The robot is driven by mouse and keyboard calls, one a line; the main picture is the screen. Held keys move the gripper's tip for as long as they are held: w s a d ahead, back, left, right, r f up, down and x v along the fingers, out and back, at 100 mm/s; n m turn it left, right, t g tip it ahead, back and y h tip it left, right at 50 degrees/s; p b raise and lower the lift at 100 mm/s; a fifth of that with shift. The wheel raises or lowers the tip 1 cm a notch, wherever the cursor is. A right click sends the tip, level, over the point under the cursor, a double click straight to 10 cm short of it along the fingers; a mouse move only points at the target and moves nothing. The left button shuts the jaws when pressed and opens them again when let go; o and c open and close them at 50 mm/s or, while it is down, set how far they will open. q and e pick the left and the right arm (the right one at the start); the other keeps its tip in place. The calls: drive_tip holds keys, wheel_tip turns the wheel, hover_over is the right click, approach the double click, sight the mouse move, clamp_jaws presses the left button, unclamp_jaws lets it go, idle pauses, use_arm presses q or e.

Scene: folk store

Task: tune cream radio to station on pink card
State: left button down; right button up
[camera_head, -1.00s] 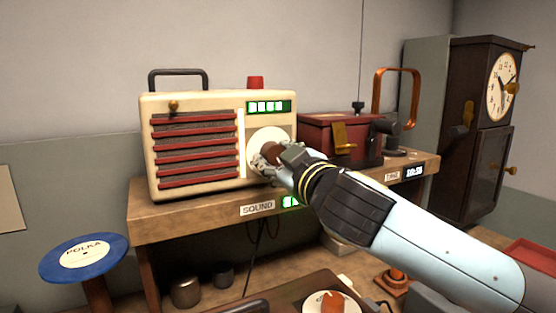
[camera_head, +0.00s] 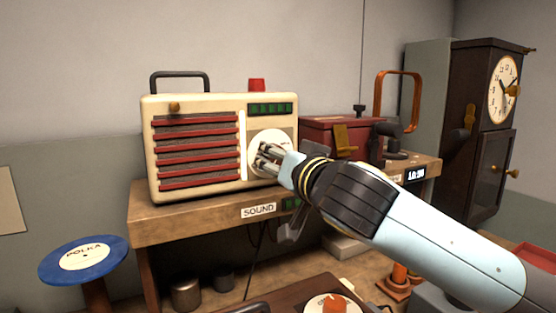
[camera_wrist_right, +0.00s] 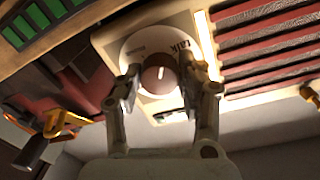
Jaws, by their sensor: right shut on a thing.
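The cream radio (camera_head: 222,104) stands on the wooden shelf, with red slats on its left and a white round dial (camera_head: 258,143) on its right. My right gripper (camera_head: 266,158) is at the dial, shut on the brown tuning knob (camera_wrist_right: 160,74). In the right wrist view the two fingers of the right gripper (camera_wrist_right: 160,85) flank the knob, and a word like "talk" reads on the dial (camera_wrist_right: 150,42). A green display (camera_head: 271,109) sits above the dial, its characters dim and unreadable. No pink card is recognisable. My left gripper is not in view.
The wooden shelf (camera_head: 195,211) bears a "SOUND" label. A red box with a crank (camera_head: 325,134) stands right of the radio, and a dark clock (camera_head: 478,130) further right. A blue "POLKA" disc (camera_head: 110,264) is at lower left. An orange knob (camera_head: 334,305) shows at the bottom.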

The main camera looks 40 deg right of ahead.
sight(269, 102)
drive_tip(key=m, duration=0.5)
drive_tip(key=shift+f, duration=0.1)
idle(0.5)
drive_tip(key=o, duration=1.2)
drive_tip(key=shift+c, duration=0.2)
drive_tip(key=shift+r, duration=5.1)
